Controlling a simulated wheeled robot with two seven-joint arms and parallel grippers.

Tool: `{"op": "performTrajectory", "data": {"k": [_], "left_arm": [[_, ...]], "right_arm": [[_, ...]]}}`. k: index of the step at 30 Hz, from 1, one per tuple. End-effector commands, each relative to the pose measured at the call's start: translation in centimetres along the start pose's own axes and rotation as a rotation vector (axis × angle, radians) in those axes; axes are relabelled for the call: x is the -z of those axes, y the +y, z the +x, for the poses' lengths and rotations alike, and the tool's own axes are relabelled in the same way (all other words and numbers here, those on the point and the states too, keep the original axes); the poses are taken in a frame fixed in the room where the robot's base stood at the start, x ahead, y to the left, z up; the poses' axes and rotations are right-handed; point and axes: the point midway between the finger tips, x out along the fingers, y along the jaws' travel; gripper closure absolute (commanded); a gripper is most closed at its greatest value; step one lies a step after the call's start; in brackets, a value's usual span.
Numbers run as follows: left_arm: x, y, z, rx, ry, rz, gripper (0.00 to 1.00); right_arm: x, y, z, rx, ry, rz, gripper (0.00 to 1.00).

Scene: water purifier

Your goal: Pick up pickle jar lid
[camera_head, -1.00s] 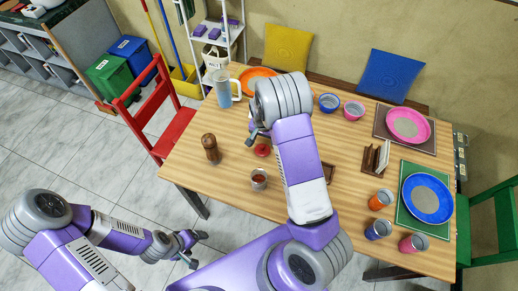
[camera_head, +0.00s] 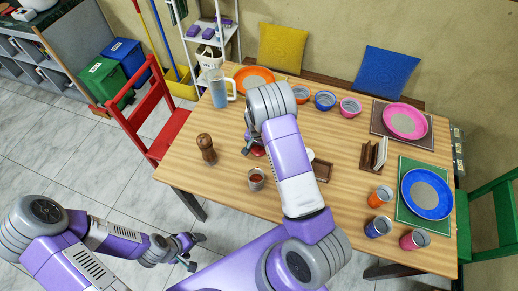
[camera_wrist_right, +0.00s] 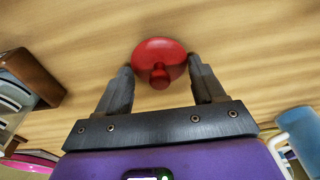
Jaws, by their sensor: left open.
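The red lid (camera_head: 258,151) lies on the wooden table, partly hidden by my right arm. In the right wrist view the lid (camera_wrist_right: 160,50) is round with a knob facing the camera. My right gripper (camera_wrist_right: 160,70) is open, with one finger on each side of the lid's near part; I cannot tell whether they touch it. In the head view my right gripper (camera_head: 252,138) is mostly hidden beside the lid. A small open jar (camera_head: 256,179) with reddish contents stands nearer the front edge. My left gripper (camera_head: 190,250) is open and empty, off the table at lower left.
A brown pepper mill (camera_head: 206,149) stands left of the lid. A blue pitcher (camera_head: 219,90) and orange plate (camera_head: 254,80) are behind. A brown tray (camera_head: 323,171) lies right of my right arm. A red chair (camera_head: 154,112) stands at the table's left.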

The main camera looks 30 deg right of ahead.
Motion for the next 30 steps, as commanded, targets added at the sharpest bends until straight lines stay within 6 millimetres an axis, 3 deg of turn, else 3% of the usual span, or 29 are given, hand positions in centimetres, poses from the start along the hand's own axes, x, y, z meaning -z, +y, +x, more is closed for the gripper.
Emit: {"op": "performTrajectory", "data": {"k": [2, 13, 23, 30], "left_arm": [[0.0, 0.0, 0.0, 0.0, 0.0, 0.0, 0.19], [0.0, 0.0, 0.0, 0.0, 0.0, 0.0, 0.19], [0.0, 0.0, 0.0, 0.0, 0.0, 0.0, 0.19], [0.0, 0.2, -0.6, 0.0, 0.0, 0.0, 0.19]], "right_arm": [[0.0, 0.0, 0.0, 0.0, 0.0, 0.0, 0.45], [-0.1, 0.1, 0.1, -0.002, -0.002, 0.0, 1.0], [-0.1, 0.2, -0.1, -0.004, -0.004, 0.0, 1.0], [0.5, 0.0, -4.2, 0.001, 0.001, 0.0, 1.0]]}}
